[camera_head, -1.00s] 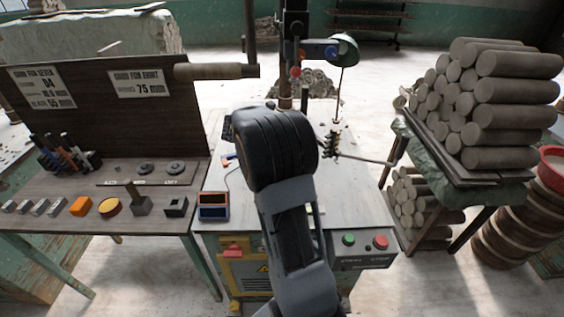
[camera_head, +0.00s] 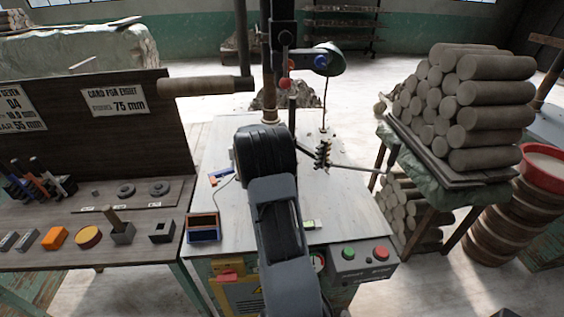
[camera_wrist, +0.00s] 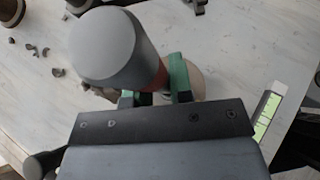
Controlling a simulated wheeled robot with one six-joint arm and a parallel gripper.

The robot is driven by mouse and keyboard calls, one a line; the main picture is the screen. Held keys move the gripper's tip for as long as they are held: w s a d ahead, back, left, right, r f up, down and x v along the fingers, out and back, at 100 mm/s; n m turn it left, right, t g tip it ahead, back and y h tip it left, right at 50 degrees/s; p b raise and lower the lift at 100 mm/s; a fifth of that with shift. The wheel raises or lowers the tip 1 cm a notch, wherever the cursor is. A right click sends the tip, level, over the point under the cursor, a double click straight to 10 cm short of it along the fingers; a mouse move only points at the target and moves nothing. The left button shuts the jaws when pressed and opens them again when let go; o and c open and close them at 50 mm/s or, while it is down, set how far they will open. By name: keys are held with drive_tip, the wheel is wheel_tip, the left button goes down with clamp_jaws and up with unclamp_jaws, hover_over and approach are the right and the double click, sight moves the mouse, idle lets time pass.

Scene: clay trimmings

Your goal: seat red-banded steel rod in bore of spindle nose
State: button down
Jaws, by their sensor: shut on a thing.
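In the head view my dark wrist hides the fingers. A dark upright piece just beyond the wrist may be the rod's upper part. The machine's dark spindle head (camera_head: 284,45) stands above and behind it, apart from my arm. I cannot make out the spindle nose's bore. A pale round surface lies behind the fingers in the wrist view.
The pale machine table (camera_head: 345,200) carries a lamp (camera_head: 326,62), a small box (camera_head: 204,226) and a green-screened level (camera_wrist: 267,115). A bench (camera_head: 60,255) with small parts is left; stacked clay cylinders (camera_head: 470,110) are right.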

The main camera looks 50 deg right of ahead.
drive_tip(key=shift+s+a+f, duration=0.1)
drive_tip(key=shift+f, duration=0.75)
drive_tip(key=shift+s+a+f, duration=0.1)
drive_tip(key=shift+f, duration=0.75)
drive_tip(key=c, duration=1.5)
unclamp_jaws()
drive_tip(key=o, duration=0.3)
drive_tip(key=shift+w+d+f, duration=0.1)
drive_tip(key=shift+f, duration=0.05)
drive_tip(key=shift+o, duration=0.9)
drive_tip(key=v, duration=1.2)
drive_tip(key=shift+w+r+b, duration=0.2)
drive_tip(key=shift+r+b, duration=0.15)
drive_tip(key=shift+r, duration=0.05)
drive_tip(key=shift+d, duration=0.15)
